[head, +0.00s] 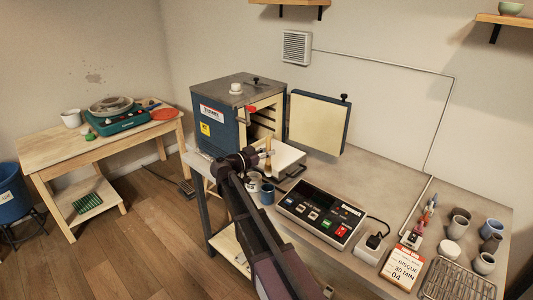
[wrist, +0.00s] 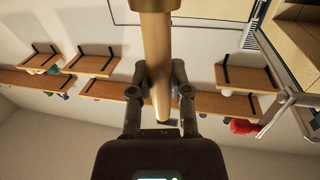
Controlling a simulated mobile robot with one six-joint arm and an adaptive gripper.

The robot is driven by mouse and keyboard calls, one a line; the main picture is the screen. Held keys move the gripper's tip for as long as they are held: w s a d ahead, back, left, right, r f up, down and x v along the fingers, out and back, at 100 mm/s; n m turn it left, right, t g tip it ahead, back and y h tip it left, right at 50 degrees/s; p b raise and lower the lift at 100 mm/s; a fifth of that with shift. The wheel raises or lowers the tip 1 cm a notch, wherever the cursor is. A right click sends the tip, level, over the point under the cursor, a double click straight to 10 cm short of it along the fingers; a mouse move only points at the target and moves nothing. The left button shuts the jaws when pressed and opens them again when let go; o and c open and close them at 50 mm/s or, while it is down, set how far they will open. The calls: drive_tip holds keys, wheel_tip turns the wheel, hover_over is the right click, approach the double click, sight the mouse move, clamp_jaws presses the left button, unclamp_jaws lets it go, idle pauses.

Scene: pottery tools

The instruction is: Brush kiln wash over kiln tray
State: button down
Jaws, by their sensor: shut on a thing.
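My gripper (head: 266,154) is shut on the wooden handle of the brush (head: 268,145). In the wrist view the brush handle (wrist: 156,50) runs between the two fingers (wrist: 158,92). The brush looks about upright at the near left edge of the pale kiln tray (head: 289,158), in front of the open kiln (head: 220,125). The bristles are too small to make out, so I cannot tell whether they touch the tray. A light pot (head: 253,184) and a blue cup (head: 267,194) stand below the gripper, partly hidden by my arm.
The kiln door (head: 318,122) stands open to the right. A control box (head: 320,216) sits right of my arm. A wire rack (head: 458,281), a sign (head: 403,268) and several cups (head: 485,262) fill the right end. The bench (head: 385,180) is clear behind the box.

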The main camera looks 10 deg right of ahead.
sight(267, 176)
drive_tip(key=shift+f, duration=0.15)
wheel_tip(267, 176, down, 11)
drive_tip(key=b, duration=1.1)
idle(0.5)
idle(0.3)
drive_tip(key=c, duration=0.5)
unclamp_jaws()
drive_tip(key=shift+a, duration=0.1)
drive_tip(key=v, duration=1.2)
